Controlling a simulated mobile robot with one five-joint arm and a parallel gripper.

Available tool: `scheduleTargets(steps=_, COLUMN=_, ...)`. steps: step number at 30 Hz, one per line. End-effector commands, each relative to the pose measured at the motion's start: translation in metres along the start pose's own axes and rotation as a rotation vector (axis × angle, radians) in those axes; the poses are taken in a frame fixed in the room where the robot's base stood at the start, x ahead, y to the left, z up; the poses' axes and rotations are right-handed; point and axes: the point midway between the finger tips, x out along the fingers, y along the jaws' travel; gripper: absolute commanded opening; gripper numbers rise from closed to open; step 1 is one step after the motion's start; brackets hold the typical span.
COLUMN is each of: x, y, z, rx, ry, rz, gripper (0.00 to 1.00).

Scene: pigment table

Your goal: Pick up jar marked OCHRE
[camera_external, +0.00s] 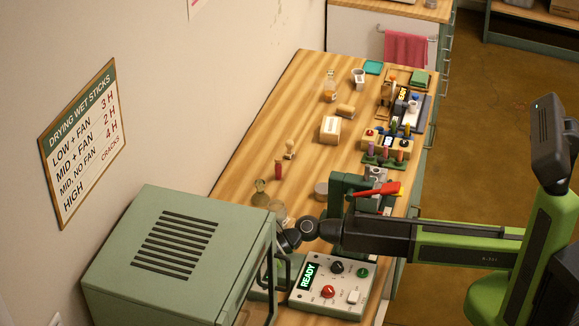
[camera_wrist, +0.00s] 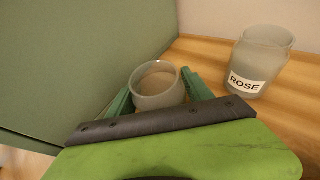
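In the wrist view, a small round glass jar (camera_wrist: 158,88) with pale tan contents stands between the green fingers of my gripper (camera_wrist: 160,98). The fingers lie close along both sides of it; whether they press on it cannot be told. No label shows on this jar, so its marking is unknown. A second glass jar (camera_wrist: 262,60) labelled ROSE stands to the right, outside the fingers. In the external view, my gripper is down beside the green oven, largely hidden by it. No jar marked OCHRE can be read.
The green oven (camera_external: 180,250) stands close on the left. A control box (camera_external: 333,285) reading READY is in front of the arm. The table's middle left (camera_external: 255,140) is clear.

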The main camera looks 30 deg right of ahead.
Motion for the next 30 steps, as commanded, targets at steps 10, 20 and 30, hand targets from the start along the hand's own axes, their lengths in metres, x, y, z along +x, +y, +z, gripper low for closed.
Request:
scheduleTargets(steps=10, x=0.000, y=0.000, z=0.000, rx=0.000, ry=0.000, rz=0.000, gripper=0.12)
scheduleTargets(steps=20, x=-0.003, y=0.000, z=0.006, rx=0.000, ry=0.000, rz=0.000, gripper=0.09)
scheduleTargets(steps=30, x=-0.026, y=0.000, z=0.064, rx=0.000, ry=0.000, rz=0.000, gripper=0.09)
